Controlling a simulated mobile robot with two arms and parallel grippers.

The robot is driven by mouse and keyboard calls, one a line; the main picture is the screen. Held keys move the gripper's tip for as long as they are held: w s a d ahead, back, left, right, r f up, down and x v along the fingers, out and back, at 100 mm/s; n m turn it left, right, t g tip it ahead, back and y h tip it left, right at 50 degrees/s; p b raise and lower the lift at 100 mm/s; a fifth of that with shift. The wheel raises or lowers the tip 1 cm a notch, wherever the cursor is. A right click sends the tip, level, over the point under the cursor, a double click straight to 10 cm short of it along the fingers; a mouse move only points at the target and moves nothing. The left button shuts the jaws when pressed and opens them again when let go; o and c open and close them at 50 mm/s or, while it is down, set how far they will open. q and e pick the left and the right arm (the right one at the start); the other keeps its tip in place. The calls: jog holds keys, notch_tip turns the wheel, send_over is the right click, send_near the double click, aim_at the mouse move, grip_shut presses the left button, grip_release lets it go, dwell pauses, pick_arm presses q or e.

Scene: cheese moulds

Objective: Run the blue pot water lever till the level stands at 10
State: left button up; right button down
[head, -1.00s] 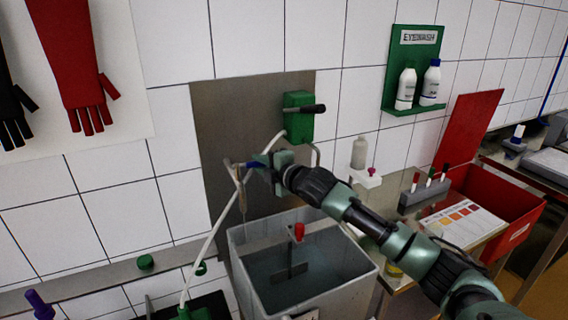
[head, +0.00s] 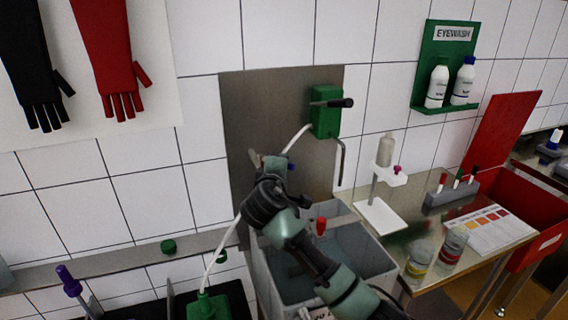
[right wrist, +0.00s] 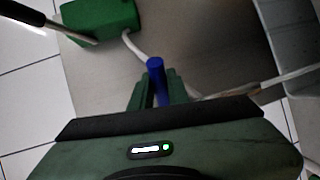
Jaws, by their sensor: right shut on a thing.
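My right gripper (right wrist: 158,88) is shut on a blue lever handle (right wrist: 155,67), which stands up between its fingers in the right wrist view. In the head view this gripper (head: 272,166) is in front of the steel wall plate, above the left part of a grey water tank (head: 383,265). My wrist hides most of the lever and its fitting there. The tank holds greyish water, and a red-topped piece (head: 320,226) stands at it. I cannot read a level mark. My left gripper is not in view.
A green wall box (head: 325,118) with a black-handled lever (head: 340,103) is just above my right gripper. A pale hose (head: 228,240) runs down to a green part. To the right are a white stand (head: 380,215), jars and a red crate (head: 535,210).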

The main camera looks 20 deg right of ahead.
jog(key=shift+s+a+m+g+h, duration=0.1)
jog(key=shift+a+m+g+h, duration=0.1)
jog(key=shift+m+g+h, duration=0.1)
dwell(0.4)
jog(key=c, duration=1.4)
grip_release()
jog(key=shift+o, duration=0.2)
jog(key=b+v, duration=0.2)
jog(key=v, duration=0.5)
jog(key=shift+s+a, duration=0.25)
jog(key=shift+a, duration=0.05)
